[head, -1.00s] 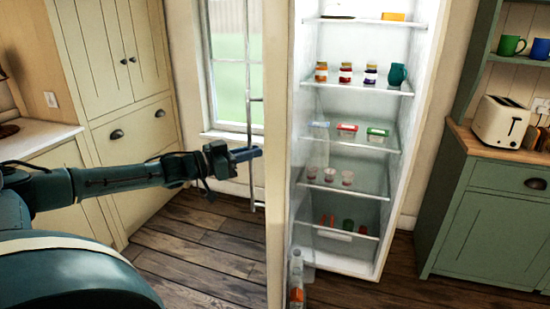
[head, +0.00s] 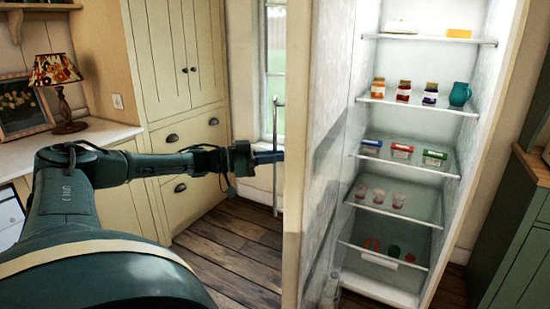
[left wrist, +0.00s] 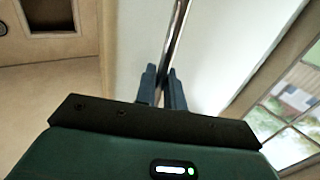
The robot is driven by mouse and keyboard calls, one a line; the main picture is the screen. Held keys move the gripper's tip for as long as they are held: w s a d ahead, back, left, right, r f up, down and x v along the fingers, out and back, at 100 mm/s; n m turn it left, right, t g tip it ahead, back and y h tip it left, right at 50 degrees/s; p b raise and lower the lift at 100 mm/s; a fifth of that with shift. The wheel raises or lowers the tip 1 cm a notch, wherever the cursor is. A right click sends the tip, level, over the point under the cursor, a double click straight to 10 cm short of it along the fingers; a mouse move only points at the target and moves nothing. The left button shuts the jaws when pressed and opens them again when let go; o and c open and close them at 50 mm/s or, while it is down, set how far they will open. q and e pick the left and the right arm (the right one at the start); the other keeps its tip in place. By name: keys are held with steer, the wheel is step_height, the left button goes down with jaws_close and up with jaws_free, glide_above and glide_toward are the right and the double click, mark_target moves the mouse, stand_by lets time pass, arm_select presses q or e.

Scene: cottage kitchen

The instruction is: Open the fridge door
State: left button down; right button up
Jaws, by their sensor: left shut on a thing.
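The fridge (head: 428,125) stands open at the right of the head view, its lit shelves showing. Its cream door (head: 294,190) swings out toward me, seen nearly edge-on, with part of its inner face visible. The vertical metal handle (head: 275,180) is on the door's far left side. My left gripper (head: 270,157) is shut on the handle. In the left wrist view, the bar (left wrist: 177,35) runs down between the two fingertips (left wrist: 162,85), in front of the pale door face (left wrist: 220,50). My right gripper is not in view.
Jars (head: 404,91), a teal jug (head: 460,94) and tubs (head: 401,151) sit on the fridge shelves. Cream cabinets (head: 180,60) and a counter with a lamp (head: 62,90) are at left. A green cabinet (head: 510,250) is at right. Wooden floor is clear between.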

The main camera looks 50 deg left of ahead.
arm_select(q)
steer(key=shift+a+r, duration=0.1)
steer(key=shift+r, duration=0.25)
steer(key=c, duration=1.8)
jaws_free()
steer(key=shift+w, duration=0.15)
steer(key=shift+c, duration=0.2)
steer(key=shift+o, duration=1)
steer(key=shift+f, duration=0.2)
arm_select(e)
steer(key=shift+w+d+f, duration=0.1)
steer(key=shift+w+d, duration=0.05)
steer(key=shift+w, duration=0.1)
arm_select(q)
steer(key=shift+f, duration=0.1)
steer(key=v, duration=1.3)
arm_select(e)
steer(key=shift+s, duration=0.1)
